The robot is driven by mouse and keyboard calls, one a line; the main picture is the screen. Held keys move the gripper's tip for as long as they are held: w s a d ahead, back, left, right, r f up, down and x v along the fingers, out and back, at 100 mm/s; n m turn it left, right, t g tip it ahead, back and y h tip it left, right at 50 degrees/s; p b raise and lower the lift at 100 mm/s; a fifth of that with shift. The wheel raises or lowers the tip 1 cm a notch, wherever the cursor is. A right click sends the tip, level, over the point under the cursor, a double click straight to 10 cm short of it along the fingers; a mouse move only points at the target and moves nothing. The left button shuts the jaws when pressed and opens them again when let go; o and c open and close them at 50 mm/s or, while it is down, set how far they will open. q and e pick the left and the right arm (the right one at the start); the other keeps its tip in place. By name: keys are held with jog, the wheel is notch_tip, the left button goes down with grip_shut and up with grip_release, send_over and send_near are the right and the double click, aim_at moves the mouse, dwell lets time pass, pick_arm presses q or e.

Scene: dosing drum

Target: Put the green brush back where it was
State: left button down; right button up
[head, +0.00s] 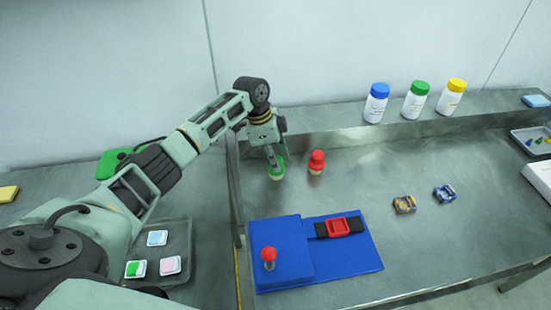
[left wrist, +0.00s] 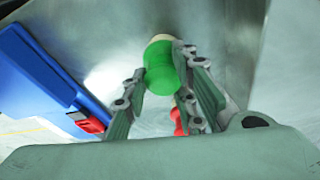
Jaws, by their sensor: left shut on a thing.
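The green brush (head: 277,171) is a small round-topped thing with a pale lower end, near the left end of the metal worktop. My left gripper (head: 272,157) reaches down from above and is shut on it. In the left wrist view the green brush (left wrist: 160,70) sits between the two fingers, its pale end pointing away from the camera. I cannot tell whether its bottom touches the worktop. A similar red brush (head: 317,163) stands just to its right; a bit of it shows behind the fingers in the left wrist view (left wrist: 179,122). My right gripper is not in view.
A blue fixture (head: 278,250) with a red-knobbed lever (head: 269,255) and a red frame (head: 338,227) lies in front. Blue-, green- and yellow-capped bottles (head: 416,102) stand on the back ledge. Two small parts (head: 404,204) lie to the right. The worktop between is clear.

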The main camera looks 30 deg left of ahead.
pick_arm(q)
jog(key=c, duration=1.4)
grip_release()
jog(key=b+v, duration=0.2)
jog(key=v, duration=1)
jog(key=shift+r, duration=0.1)
